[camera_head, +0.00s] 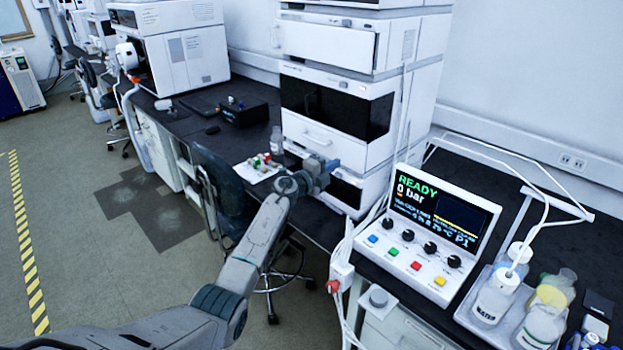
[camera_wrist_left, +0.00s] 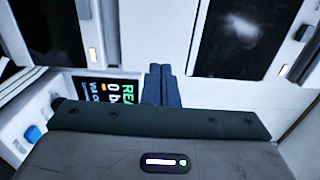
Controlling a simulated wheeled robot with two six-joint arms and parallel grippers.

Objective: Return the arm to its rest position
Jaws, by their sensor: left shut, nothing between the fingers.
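My left arm comes in from the left in the head view. Its gripper (camera_head: 328,170) is in front of the lower part of the white chromatography stack (camera_head: 336,104), above the bench edge. The gripper is shut and empty. In the left wrist view the two dark fingers (camera_wrist_left: 161,86) lie together, with white instrument fronts and dark panels beyond them. Whether the gripper touches the stack cannot be told. My right gripper is in neither view.
A control panel (camera_head: 430,235) reading READY and 0 bar stands to the right of the gripper. Bottles (camera_head: 495,296) stand in a tray at the far right. White cables (camera_head: 345,262) hang at the bench front. A chair (camera_head: 222,188) stands behind my arm. The floor at left is clear.

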